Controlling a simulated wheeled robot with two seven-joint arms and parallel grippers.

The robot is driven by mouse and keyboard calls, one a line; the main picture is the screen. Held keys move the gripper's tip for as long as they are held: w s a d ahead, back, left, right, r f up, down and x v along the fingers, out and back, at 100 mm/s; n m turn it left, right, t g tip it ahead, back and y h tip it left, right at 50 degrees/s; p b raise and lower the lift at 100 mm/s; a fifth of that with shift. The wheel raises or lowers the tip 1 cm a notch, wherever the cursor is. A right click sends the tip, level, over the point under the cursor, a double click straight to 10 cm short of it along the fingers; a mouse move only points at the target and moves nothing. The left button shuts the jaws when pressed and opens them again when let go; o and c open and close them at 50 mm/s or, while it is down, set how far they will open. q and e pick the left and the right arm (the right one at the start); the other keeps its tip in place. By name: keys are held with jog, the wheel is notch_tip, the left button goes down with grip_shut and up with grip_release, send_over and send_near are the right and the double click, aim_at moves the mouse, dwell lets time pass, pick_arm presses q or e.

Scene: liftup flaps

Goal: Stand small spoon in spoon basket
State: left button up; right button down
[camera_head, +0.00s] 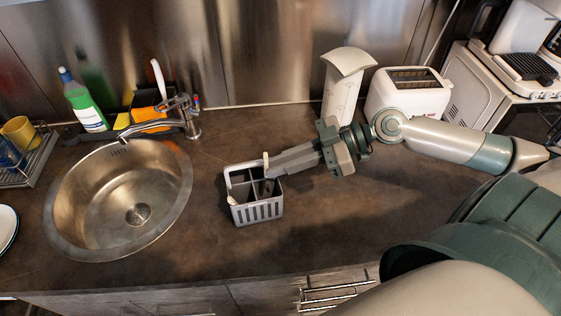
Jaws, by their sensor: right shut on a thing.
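The grey slotted spoon basket (256,211) stands upright on the brown counter, to the right of the sink. It has open compartments divided inside. My right gripper (272,171) reaches in from the right, with its fingertips over the basket's right rear part. It is shut on the small spoon (266,159). Only a short pale upright piece of the spoon shows at the fingertips. The rest is hidden by the fingers and basket, and I cannot tell whether it touches the basket floor. My left gripper is not in view.
A round steel sink (68,222) with a faucet (188,118) lies left of the basket. A white toaster (409,101) and a tall white object (341,95) stand behind my right arm. The counter in front of the basket is clear.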

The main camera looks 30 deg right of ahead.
jog(key=shift+f+b, duration=0.8)
jog(key=shift+f, duration=0.4)
jog(key=c, duration=1.7)
grip_release()
jog(key=shift+d, duration=0.15)
